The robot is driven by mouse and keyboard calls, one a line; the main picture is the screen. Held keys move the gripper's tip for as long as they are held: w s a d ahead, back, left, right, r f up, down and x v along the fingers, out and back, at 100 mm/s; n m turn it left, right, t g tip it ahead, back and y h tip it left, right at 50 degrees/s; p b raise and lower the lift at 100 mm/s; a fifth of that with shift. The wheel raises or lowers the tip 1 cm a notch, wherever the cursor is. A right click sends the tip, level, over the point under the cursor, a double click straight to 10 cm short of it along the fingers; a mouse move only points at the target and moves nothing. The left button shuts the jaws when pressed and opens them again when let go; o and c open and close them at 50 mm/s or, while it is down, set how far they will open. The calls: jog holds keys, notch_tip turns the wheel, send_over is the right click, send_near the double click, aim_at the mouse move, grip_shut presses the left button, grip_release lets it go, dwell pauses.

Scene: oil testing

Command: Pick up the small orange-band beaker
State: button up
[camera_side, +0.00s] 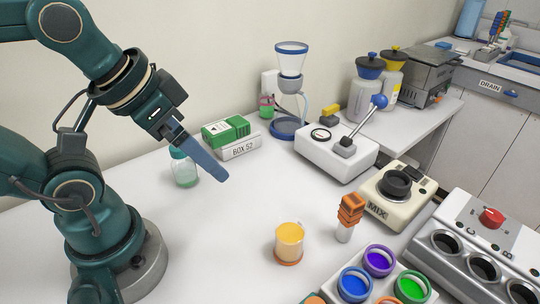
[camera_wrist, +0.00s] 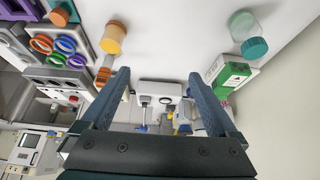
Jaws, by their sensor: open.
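The small orange-band beaker (camera_side: 289,243) stands upright on the white table, with yellow-orange contents and an orange band round its base. It also shows at the upper left of the wrist view (camera_wrist: 113,37). My gripper (camera_side: 222,177) is in the air, up and to the left of the beaker in the side view, apart from it. In the wrist view my gripper (camera_wrist: 159,75) has its two blue fingers wide apart with nothing between them. The beaker is outside the fingers, beyond the left one.
A teal-capped jar (camera_side: 184,167) and a green-and-white box (camera_side: 230,137) stand behind my gripper. An orange-topped tool (camera_side: 349,216), a rack of coloured rings (camera_side: 378,262) and the MIX device (camera_side: 391,196) are right of the beaker. The table left of the beaker is clear.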

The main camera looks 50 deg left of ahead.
notch_tip(320, 180, up, 3)
jog(key=n+g+h, duration=0.6)
jog(key=n+h, duration=0.8)
jog(key=n, duration=0.4)
send_over(298, 248)
jog(key=a, duration=0.4)
jog(key=shift+m, duration=0.3)
jog(key=f, duration=1.5)
jog(key=shift+w+a+f, duration=0.15)
jog(key=shift+w+f, duration=0.1)
jog(key=shift+f+y, duration=0.3)
jog(key=shift+f, duration=0.3)
jog(key=shift+x, duration=2.55)
jog(key=shift+s, duration=0.1)
